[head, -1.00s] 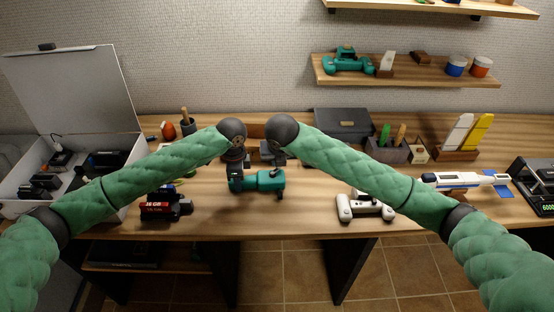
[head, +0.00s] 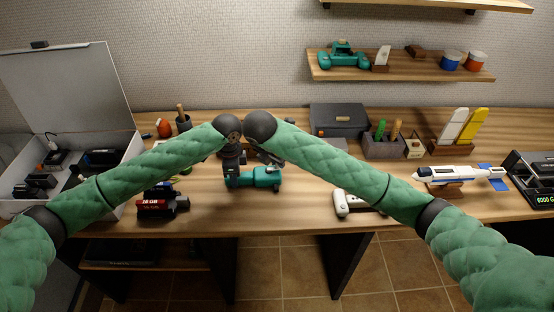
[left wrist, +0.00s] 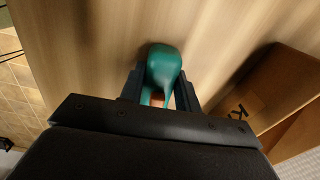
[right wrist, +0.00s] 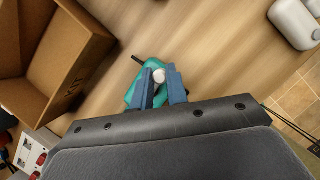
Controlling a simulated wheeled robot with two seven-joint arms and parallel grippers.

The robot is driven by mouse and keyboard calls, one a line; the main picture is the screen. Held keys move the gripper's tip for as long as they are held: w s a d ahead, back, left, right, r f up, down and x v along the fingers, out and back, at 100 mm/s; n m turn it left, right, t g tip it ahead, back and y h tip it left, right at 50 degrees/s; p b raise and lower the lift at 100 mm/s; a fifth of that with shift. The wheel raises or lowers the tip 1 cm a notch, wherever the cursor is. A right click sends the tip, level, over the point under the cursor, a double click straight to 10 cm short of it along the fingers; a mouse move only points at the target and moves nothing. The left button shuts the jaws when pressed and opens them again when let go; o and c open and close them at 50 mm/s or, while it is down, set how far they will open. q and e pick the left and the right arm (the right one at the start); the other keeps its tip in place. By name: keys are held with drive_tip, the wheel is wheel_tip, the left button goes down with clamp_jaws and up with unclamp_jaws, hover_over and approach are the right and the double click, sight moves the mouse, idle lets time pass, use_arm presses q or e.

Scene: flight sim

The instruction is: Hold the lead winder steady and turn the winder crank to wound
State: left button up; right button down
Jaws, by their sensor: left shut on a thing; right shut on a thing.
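The lead winder (head: 262,178) is a teal body on the wooden table, near the front edge in the head view. My left gripper (head: 233,166) is at its left end. In the left wrist view the left gripper (left wrist: 160,95) is shut on the teal body (left wrist: 163,68), one finger on each side. My right gripper (head: 270,158) is close above the winder, mostly hidden by its own arm. In the right wrist view the right gripper (right wrist: 161,80) is shut on a round white knob, the winder crank (right wrist: 159,76), over the teal body (right wrist: 134,91).
An open brown box (right wrist: 75,50) stands close by; it also shows in the left wrist view (left wrist: 285,95). A red and black block (head: 160,206) lies left of the winder. A white controller (head: 343,203) lies right, partly behind my right arm. Bare table lies between.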

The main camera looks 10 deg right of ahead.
drive_tip(key=shift+s+a, duration=0.1)
idle(0.3)
drive_tip(key=c, duration=1.4)
unclamp_jaws()
drive_tip(key=shift+o, duration=0.2)
drive_tip(key=shift+v, duration=1.1)
drive_tip(key=v, duration=0.9)
drive_tip(key=shift+a+r, duration=0.15)
drive_tip(key=shift+r, duration=0.15)
use_arm(q)
drive_tip(key=o, duration=1.2)
drive_tip(key=shift+c, duration=0.2)
